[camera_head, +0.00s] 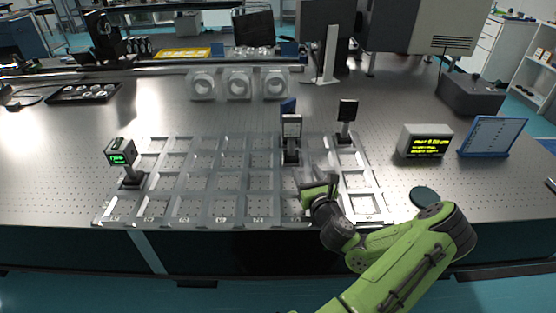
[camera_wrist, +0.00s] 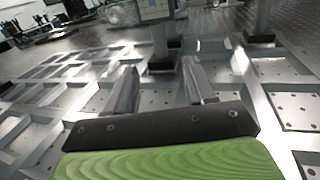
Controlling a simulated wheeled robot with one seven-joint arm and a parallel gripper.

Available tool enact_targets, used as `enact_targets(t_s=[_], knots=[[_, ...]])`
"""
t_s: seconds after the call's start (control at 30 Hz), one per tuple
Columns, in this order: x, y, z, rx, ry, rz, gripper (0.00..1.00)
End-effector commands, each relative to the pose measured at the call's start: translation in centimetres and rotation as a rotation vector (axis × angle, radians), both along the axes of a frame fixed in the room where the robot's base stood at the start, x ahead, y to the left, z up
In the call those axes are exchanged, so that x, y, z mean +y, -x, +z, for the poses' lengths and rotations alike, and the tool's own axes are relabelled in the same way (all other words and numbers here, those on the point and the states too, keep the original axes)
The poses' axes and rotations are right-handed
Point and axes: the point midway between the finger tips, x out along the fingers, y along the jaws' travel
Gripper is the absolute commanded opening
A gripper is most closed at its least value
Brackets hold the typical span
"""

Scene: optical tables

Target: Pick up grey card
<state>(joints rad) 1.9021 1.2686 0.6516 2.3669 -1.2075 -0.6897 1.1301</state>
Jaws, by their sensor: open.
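A small upright card with a pale grey-white face and a dark frame (camera_head: 291,127) stands on a post in the grid tray, and appears to be the grey card. My gripper (camera_head: 316,172) is low over the tray, in front of it and a little to the right. In the wrist view my gripper (camera_wrist: 161,85) is open, with nothing between its two fingers. A post (camera_wrist: 160,38) on a dark base stands beyond the fingertips, roughly in line with the gap.
A dark-faced card (camera_head: 347,110) on a post stands to the right, and a blue piece (camera_head: 288,106) shows behind the pale card. A green-lit meter (camera_head: 121,152) stands at the tray's left. A yellow-lit box (camera_head: 426,142) and a blue-framed panel (camera_head: 492,137) stand right.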

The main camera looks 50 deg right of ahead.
Motion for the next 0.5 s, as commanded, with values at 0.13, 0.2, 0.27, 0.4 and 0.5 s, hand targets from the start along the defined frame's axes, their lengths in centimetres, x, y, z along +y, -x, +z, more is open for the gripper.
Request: enact_targets(t_s=[0.13,0.2,0.27,0.4,0.5], knots=[[-2.0,-3.4,0.5,0.003,0.014,0.004,0.54],[-3.0,-4.9,0.4,0.004,0.014,0.006,0.54],[-3.7,-5.9,0.4,0.004,0.013,0.006,0.54],[-4.7,-7.4,0.3,0.003,0.009,0.005,0.54],[-5.5,-8.6,0.1,0.004,0.01,0.006,0.54]])
